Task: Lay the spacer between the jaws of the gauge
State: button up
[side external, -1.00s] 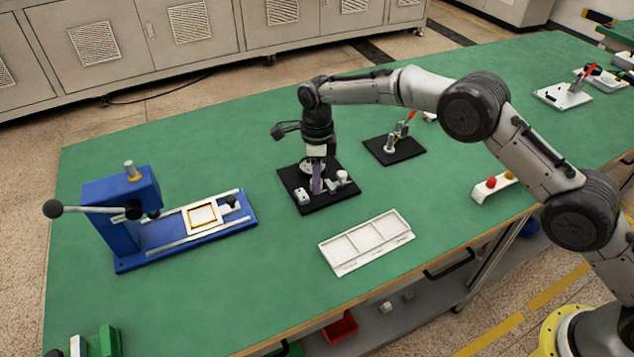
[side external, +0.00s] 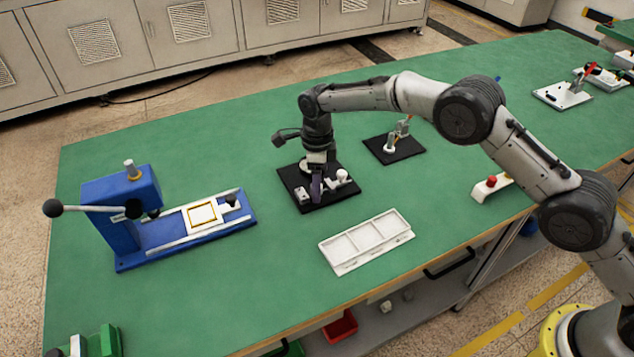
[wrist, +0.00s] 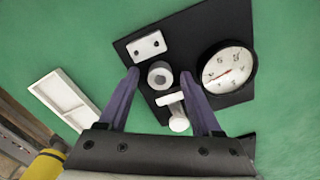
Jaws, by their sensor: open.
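The gauge is a black plate (side external: 343,193) carrying a round white dial, seen clearly in the wrist view (wrist: 228,70). The spacer, a grey ring-like cylinder (wrist: 160,75), sits between the block and the bar. Whether it touches either cannot be told. My gripper (wrist: 160,73) is open, with one purple finger on each side of the spacer, low over the plate. In the side view my gripper (side external: 316,196) hides the spacer.
A white compartment tray (side external: 367,242) lies empty in front of the gauge. A blue press (side external: 120,205) with a framed slide stands at left. Another black-based fixture (side external: 394,153) is behind right. The green bench (side external: 220,135) is clear between them.

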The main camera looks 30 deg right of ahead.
notch_tip(320, 180, up, 12)
jog(key=shift+r, duration=0.15)
dwell(0.3)
jog(key=s+d+r+n+t, duration=0.3)
jog(key=s+d+r+n, duration=0.8)
jog(key=s+d+r, duration=0.6)
jog(key=s+d+f+n+t, duration=0.1)
jog(key=s+d+f+n, duration=0.1)
jog(key=s+n, duration=0.4)
jog(key=s+d+f+n+t, duration=0.1)
jog(key=s+n, duration=0.5)
jog(key=s, duration=1.1)
jog(key=shift+s+d+f+n+t, duration=0.3)
jog(key=shift+d+f, duration=0.55)
jog(key=shift+d, duration=0.25)
